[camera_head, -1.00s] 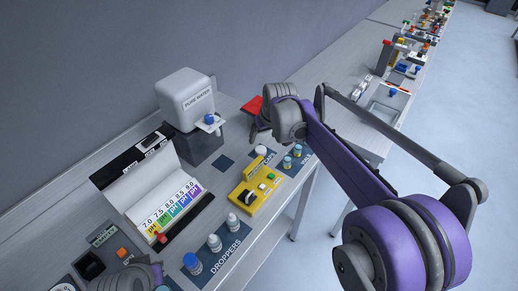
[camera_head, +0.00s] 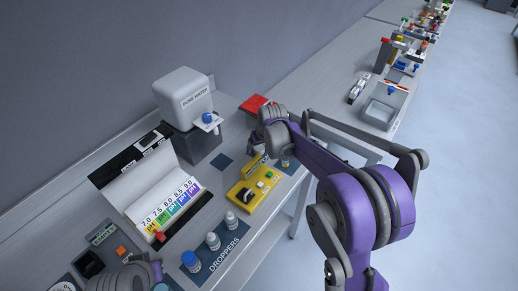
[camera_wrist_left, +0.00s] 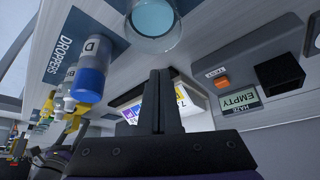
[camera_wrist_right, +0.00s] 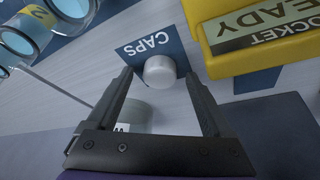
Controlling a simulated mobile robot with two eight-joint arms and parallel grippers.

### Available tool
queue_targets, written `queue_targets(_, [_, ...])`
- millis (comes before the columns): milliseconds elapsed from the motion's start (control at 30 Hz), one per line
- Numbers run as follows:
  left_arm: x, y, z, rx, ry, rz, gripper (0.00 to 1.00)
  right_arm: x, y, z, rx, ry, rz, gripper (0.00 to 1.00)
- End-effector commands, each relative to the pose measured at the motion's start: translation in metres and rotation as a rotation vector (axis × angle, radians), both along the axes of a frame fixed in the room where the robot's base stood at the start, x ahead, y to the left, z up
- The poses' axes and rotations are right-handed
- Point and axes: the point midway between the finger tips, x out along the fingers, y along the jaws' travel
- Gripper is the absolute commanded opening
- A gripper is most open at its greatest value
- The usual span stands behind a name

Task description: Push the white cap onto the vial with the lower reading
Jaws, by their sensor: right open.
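The white cap (camera_wrist_right: 160,71) sits on the dark mat marked CAPS (camera_wrist_right: 136,48). My right gripper (camera_wrist_right: 159,78) is open, with its fingertips on either side of the cap. In the head view my right gripper (camera_head: 261,150) hides the cap. Glass vials with blue contents (camera_wrist_right: 18,42) stand to the upper left in the right wrist view; one vial (camera_head: 285,163) partly shows beside my right arm in the head view. My left gripper (camera_wrist_left: 160,74) is shut and empty, close to a round glass with pale blue contents (camera_wrist_left: 155,22). No vial reading is legible.
The yellow device (camera_head: 252,190) has a screen ending in READY (camera_wrist_right: 255,28). A haze meter's screen (camera_wrist_left: 238,102) reads EMPTY. Dropper bottles (camera_head: 213,241), a pH chart (camera_head: 170,208), a pure water tank (camera_head: 183,95) and a red object (camera_head: 257,103) stand on the bench.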

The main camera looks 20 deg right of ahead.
Motion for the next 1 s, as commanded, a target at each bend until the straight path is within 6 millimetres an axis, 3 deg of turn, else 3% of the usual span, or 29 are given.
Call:
queue_targets(67, [0.0, 0.0, 0.0, 0.0, 0.0, 0.0, 0.0, 0.0, 0.0, 0.0, 0.0, 0.0, 0.0, 0.8])
queue_targets(500, [0.0, 0.0, 0.0, 0.0, 0.0, 0.0, 0.0, 0.0, 0.0, 0.0, 0.0, 0.0, 0.0, 0.0])
queue_targets(767, [0.0, 0.0, 0.0, 0.0, 0.0, 0.0, 0.0, 0.0, 0.0, 0.002, 0.0, 0.0, 0.0, 0.0])
queue_targets(1000, [0.001, 0.0, 0.002, 0.0, -0.001, 0.0, 0.0, 0.0, 0.0, 0.038, 0.0, 0.0, 0.0, 0.0])
